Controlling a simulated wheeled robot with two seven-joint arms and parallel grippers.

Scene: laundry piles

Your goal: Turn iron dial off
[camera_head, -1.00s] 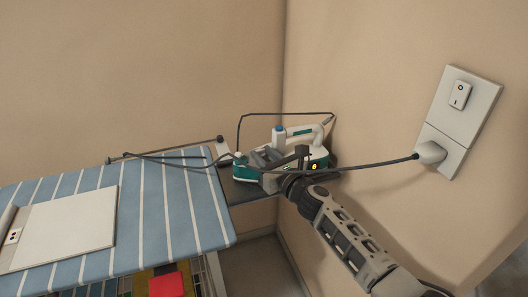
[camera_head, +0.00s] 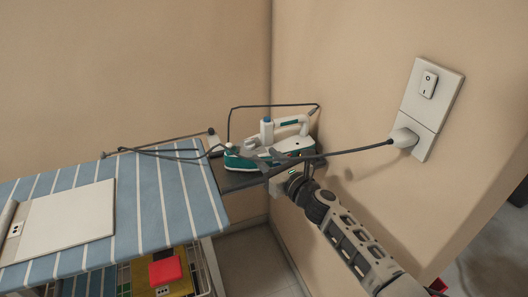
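The iron (camera_head: 290,143), white and teal, rests on the dark shelf (camera_head: 232,184) at the end of the ironing board. My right gripper (camera_head: 277,166) is at the near side of the iron, its fingers in front of the iron's lower body. The dial is hidden or too small to make out. I cannot tell whether the fingers touch the iron or how far apart they are. My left gripper is not in view.
The striped ironing board (camera_head: 152,205) fills the left, with a white panel (camera_head: 70,222) on it. The iron's cord (camera_head: 350,150) runs to a plug (camera_head: 404,138) in the wall outlet, below a switch (camera_head: 428,84). A red item (camera_head: 165,270) lies below the board. Walls close off the back and right.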

